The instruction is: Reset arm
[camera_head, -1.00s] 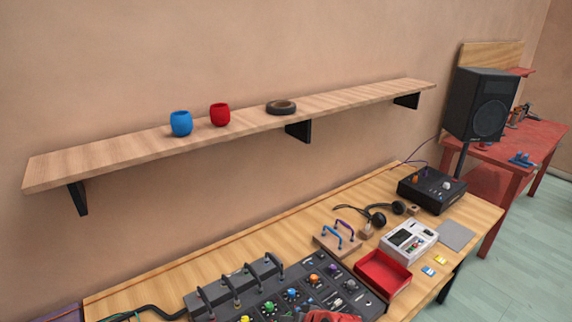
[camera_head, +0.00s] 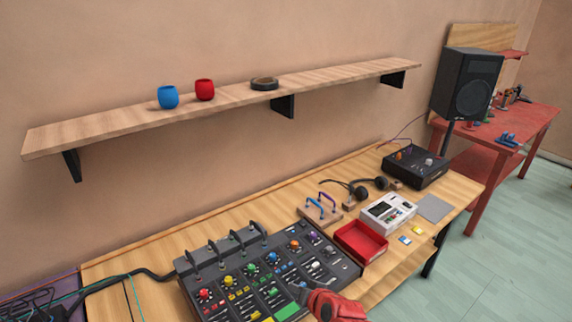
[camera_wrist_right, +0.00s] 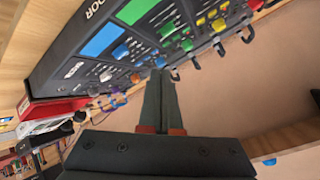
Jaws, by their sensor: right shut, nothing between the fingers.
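My right gripper (camera_head: 304,292) is at the bottom of the head view, red and dark, over the front edge of the black mixer (camera_head: 215,297) with coloured knobs. In the right wrist view its two dark fingers (camera_wrist_right: 160,76) are together with nothing between them. The mixer (camera_wrist_right: 85,40) fills the top of that view, and the fingertips appear near its knobs. I cannot tell whether they touch it. My left gripper is not in view.
A red tray (camera_head: 361,242), a white device (camera_head: 389,213) and headphones (camera_head: 358,188) lie on the wooden table (camera_head: 240,212) right of the mixer. A shelf (camera_head: 225,98) above holds a blue cup (camera_head: 168,97), a red cup (camera_head: 205,90) and a dark ring (camera_head: 264,83). A speaker (camera_head: 466,84) stands at the right.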

